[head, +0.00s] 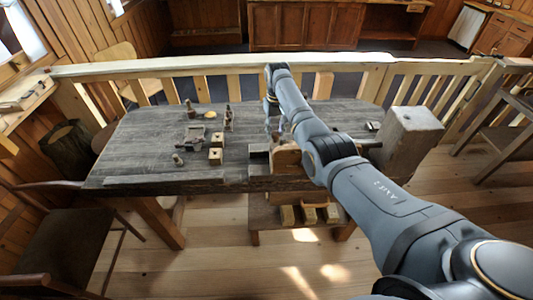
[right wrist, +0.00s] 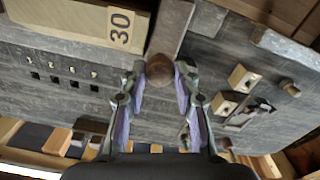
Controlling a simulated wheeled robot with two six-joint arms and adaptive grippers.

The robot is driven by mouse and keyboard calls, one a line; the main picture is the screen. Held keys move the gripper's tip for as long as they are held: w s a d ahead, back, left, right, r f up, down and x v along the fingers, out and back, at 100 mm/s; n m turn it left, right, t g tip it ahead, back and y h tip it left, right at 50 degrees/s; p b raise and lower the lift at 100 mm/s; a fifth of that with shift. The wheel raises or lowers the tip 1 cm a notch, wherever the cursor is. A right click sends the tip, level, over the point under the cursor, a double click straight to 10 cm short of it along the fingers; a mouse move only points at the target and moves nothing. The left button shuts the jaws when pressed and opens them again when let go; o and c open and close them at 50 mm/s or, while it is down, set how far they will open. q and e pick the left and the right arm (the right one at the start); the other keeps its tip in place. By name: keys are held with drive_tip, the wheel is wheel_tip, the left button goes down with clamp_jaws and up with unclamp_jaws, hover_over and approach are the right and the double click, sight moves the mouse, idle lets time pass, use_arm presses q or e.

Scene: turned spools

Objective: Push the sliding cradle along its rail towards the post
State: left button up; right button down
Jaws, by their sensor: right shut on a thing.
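My right gripper (head: 272,122) is over the middle of the dark table, mostly hidden behind my own arm in the head view. In the right wrist view its fingers (right wrist: 160,82) are closed on either side of a round brown knob (right wrist: 160,68). A brown bar (right wrist: 173,28) runs away from the knob. A pale wooden block marked 30 (right wrist: 75,20) lies beside it. A wooden piece with a rounded top (head: 287,158) stands at the table's front edge, partly behind my arm; whether it is the cradle I cannot tell. A thick grey wooden post (head: 408,140) stands at the right. My left gripper is not in view.
Two pale blocks with dark holes (head: 216,140), a small peg (head: 177,160) and a grey fixture (head: 190,136) stand on the table's left half. A low shelf with pale blocks (head: 308,214) is below the front edge. The table's (head: 130,150) left end is clear.

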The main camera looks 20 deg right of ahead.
drive_tip(key=d, duration=0.1)
drive_tip(key=p, duration=0.1)
drive_tip(key=s+d, duration=0.1)
drive_tip(key=shift+d+r, duration=0.3)
drive_tip(key=d+p, duration=0.2)
drive_tip(key=d, duration=0.1)
drive_tip(key=shift+s+f+p, duration=0.1)
drive_tip(key=shift+s+p, duration=0.2)
drive_tip(key=shift+d, duration=0.3)
drive_tip(key=shift+s+d+f, duration=0.1)
drive_tip(key=shift+d, duration=0.05)
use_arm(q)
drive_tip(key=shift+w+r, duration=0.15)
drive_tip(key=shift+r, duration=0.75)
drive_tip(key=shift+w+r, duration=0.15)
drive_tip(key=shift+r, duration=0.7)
use_arm(e)
drive_tip(key=c, duration=1)
unclamp_jaws()
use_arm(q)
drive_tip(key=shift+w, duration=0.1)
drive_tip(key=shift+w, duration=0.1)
